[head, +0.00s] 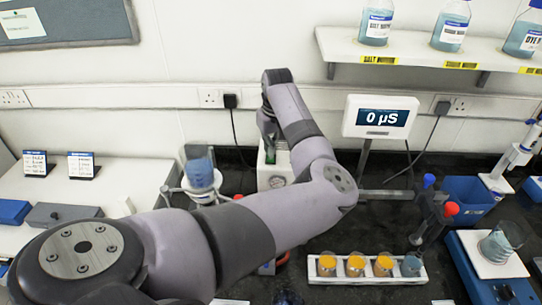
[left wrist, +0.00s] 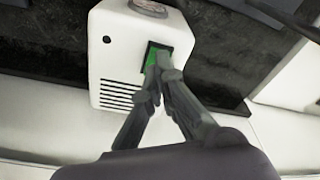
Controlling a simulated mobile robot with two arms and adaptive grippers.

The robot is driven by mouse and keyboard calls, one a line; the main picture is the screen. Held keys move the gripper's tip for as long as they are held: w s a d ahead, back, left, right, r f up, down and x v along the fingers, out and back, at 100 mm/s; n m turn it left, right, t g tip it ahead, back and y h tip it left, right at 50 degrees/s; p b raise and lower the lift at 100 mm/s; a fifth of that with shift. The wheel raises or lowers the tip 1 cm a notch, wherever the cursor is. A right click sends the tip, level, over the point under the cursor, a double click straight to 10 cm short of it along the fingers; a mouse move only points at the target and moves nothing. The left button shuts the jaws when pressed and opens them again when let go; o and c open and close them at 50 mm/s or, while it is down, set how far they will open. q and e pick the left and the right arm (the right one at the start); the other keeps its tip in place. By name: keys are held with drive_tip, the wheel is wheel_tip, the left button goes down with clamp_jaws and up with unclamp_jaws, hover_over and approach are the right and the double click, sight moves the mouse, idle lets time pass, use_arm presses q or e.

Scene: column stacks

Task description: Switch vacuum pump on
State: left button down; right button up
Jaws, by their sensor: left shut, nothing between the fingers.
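The vacuum pump (head: 274,178) is a white box with a round gauge on the dark bench, behind my left arm in the head view. In the left wrist view the pump (left wrist: 118,60) shows vent slots and a green rocker switch (left wrist: 152,58) in a dark frame. My left gripper (left wrist: 162,62) is shut and empty. Its fingertips are at the switch and cover part of it; I cannot tell whether they press it. In the head view the left gripper (head: 270,152) points down at the pump's top. I cannot tell the switch's position. My right gripper is not in view.
A glass vessel with blue liquid (head: 200,173) stands left of the pump. A display reading 0 µS (head: 382,117) stands to the right. A white rack (head: 368,280) holds orange and grey samples. Red and blue knobs (head: 440,196) stand near a blue bin (head: 468,203).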

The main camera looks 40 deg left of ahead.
use_arm(q)
drive_tip(key=shift+f, duration=0.45)
idle(0.6)
drive_tip(key=shift+f, duration=0.6)
idle(0.4)
wheel_tip(320, 180, up, 7)
drive_tip(key=p, duration=0.7)
idle(0.3)
